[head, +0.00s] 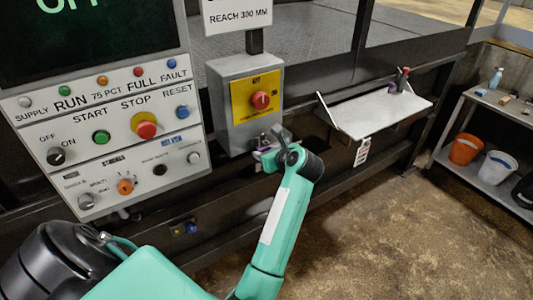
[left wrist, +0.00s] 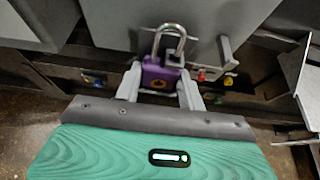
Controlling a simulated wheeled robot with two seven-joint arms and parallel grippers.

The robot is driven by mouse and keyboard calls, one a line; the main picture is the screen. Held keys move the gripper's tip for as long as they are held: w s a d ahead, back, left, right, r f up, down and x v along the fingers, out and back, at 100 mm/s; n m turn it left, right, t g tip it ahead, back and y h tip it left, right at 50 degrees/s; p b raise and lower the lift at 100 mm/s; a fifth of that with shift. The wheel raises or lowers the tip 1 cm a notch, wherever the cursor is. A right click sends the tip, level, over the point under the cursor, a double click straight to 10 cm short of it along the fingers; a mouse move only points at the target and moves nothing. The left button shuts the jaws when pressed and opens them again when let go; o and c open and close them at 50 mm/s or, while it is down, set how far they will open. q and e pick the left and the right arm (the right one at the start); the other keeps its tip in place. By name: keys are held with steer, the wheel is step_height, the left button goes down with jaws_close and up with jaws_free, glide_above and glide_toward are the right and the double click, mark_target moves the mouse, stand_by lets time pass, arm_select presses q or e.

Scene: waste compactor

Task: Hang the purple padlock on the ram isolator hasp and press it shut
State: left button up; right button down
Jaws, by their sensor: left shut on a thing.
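The purple padlock (left wrist: 161,76) shows in the left wrist view with its silver shackle (left wrist: 170,40) pointing up. My left gripper (left wrist: 160,85) is shut on the padlock body, one finger on each side. In the head view the left gripper (head: 268,152) is at the lower edge of the grey isolator box (head: 222,95), and a little purple shows there. The isolator has a red knob (head: 261,100) on a yellow plate. The hasp is mostly hidden behind my gripper. I cannot tell whether the shackle is through it. My right gripper is not in view.
A control panel (head: 105,130) with buttons stands left of the isolator. A white shelf (head: 375,115) with small items and a hanging tag (head: 362,152) is to its right. A rack with an orange bucket (head: 465,149) stands far right. The floor between is clear.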

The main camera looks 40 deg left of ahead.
arm_select(q)
steer(key=o, duration=1)
steer(key=shift+c, duration=0.5)
steer(key=shift+d, duration=0.1)
